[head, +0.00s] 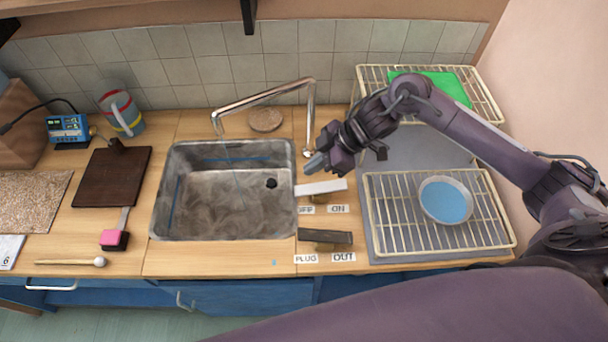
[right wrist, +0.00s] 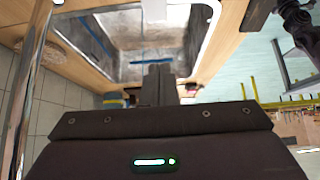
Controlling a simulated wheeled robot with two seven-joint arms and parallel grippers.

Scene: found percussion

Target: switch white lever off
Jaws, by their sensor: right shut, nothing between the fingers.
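The white lever (head: 321,187) is a flat bar beside the right rim of the sink, just above the OFF label (head: 306,209) and the ON label (head: 338,209). It lies slightly slanted, its right end a little higher in the picture. I cannot tell which end is pressed down. My right gripper (head: 313,163) is just behind the lever in the head view, apart from it as far as I can see. Its fingers are closed together and empty, as the right wrist view shows (right wrist: 160,82). My left gripper is out of view.
The steel sink (head: 224,237) is left of the lever, with a faucet (head: 262,97) arching behind. A dark lever (head: 325,236) with PLUG and OUT labels sits in front. A wire rack (head: 385,240) holding a blue-filled bowl (head: 446,201) stands to the right.

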